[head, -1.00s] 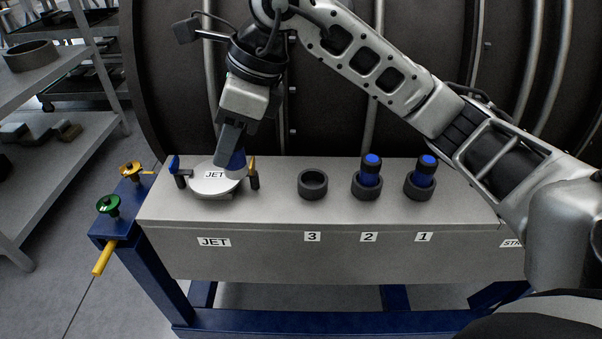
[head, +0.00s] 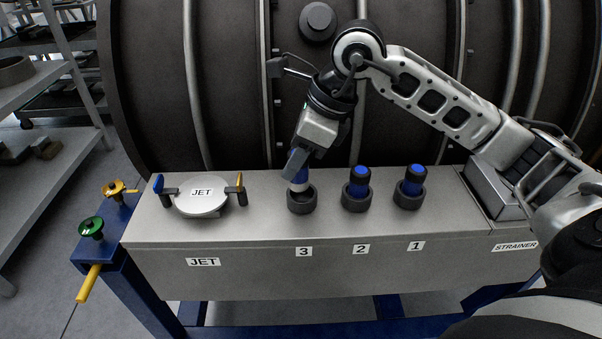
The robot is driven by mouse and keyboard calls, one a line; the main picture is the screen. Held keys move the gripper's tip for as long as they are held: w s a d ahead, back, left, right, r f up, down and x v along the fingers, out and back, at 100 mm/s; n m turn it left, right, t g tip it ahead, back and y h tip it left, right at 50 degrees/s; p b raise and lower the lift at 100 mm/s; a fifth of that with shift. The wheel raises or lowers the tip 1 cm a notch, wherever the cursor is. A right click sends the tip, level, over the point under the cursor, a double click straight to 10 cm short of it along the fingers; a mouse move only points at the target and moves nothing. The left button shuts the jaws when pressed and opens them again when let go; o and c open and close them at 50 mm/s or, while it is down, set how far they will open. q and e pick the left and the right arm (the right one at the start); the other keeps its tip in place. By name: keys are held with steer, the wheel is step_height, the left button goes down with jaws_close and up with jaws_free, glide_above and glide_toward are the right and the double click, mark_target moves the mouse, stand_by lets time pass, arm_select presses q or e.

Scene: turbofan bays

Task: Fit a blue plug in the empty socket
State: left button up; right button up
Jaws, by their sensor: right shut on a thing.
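My right gripper (head: 296,163) is shut on a blue plug (head: 299,184), which has a pale band below the fingers. The plug is held slightly tilted at the dark ring socket (head: 301,203) above label 3. Its lower end overlaps the socket mouth in the head view; I cannot tell how deep it sits or whether it touches. Socket 2 (head: 357,203) and socket 1 (head: 409,200) each hold an upright plug with a blue top, plug 2 (head: 361,172) and plug 1 (head: 416,173). My left gripper is not in view.
The round JET cap (head: 201,201) with blue and yellow latches sits left on the grey bench (head: 255,222). A dark ribbed casing (head: 232,80) rises close behind. Green (head: 91,227) and yellow (head: 113,188) knobs stand on the blue frame's left. A strainer box (head: 490,188) is at right.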

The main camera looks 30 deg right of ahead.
mark_target(301, 174)
steer(key=shift+d+f, duration=0.25)
steer(key=f, duration=0.3)
steer(key=shift+d, duration=0.2)
steer(key=shift+f, duration=0.25)
steer(key=shift+f, duration=0.2)
steer(key=o, duration=1)
steer(key=shift+r, duration=0.15)
